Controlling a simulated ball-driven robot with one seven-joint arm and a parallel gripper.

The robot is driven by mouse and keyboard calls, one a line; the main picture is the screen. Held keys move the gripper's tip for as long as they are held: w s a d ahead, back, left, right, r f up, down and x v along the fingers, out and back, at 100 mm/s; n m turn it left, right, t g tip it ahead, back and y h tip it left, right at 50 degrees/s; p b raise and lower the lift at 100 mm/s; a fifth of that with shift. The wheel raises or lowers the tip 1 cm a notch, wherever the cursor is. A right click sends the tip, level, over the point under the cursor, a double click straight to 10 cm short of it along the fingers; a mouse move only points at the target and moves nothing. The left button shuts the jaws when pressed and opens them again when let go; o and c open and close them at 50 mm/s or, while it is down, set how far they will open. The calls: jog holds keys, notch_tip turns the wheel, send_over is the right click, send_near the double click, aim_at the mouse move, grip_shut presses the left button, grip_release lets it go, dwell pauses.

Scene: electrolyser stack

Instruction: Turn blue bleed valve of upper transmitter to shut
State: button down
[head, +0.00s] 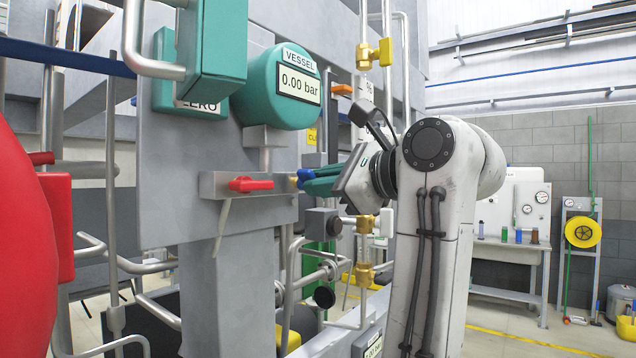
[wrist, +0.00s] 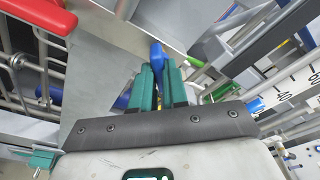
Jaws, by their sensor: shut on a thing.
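The upper transmitter (head: 277,88) is a teal round housing marked VESSEL, reading 0.00 bar. The blue bleed valve handle (head: 303,177) is at the block's right end, mostly hidden by my gripper (head: 310,181). In the wrist view my gripper's teal fingers (wrist: 158,84) are closed around the blue handle (wrist: 157,55), whose tip sticks out beyond them. How far the valve is turned I cannot tell.
A large red rounded body (head: 22,240) stands at the left. Pipes with brass fittings (head: 366,224) run close by my arm. A second display (head: 373,346) sits low in front. A bench (head: 510,252) and a yellow reel (head: 583,232) stand far right, with open floor before them.

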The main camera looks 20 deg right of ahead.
jog(key=m+g, duration=0.1)
jog(key=m, duration=0.3)
jog(key=shift+f, duration=0.15)
jog(key=shift+y, duration=0.3)
jog(key=m, duration=0.3)
jog(key=shift+w+y, duration=0.1)
jog(key=shift+y, duration=0.2)
jog(key=c, duration=1.5)
grip_release()
jog(key=shift+d+m, duration=0.1)
jog(key=shift+m, duration=0.2)
jog(key=shift+c, duration=0.2)
jog(key=o, duration=0.5)
jog(key=shift+o, duration=0.2)
jog(key=shift+r, duration=0.2)
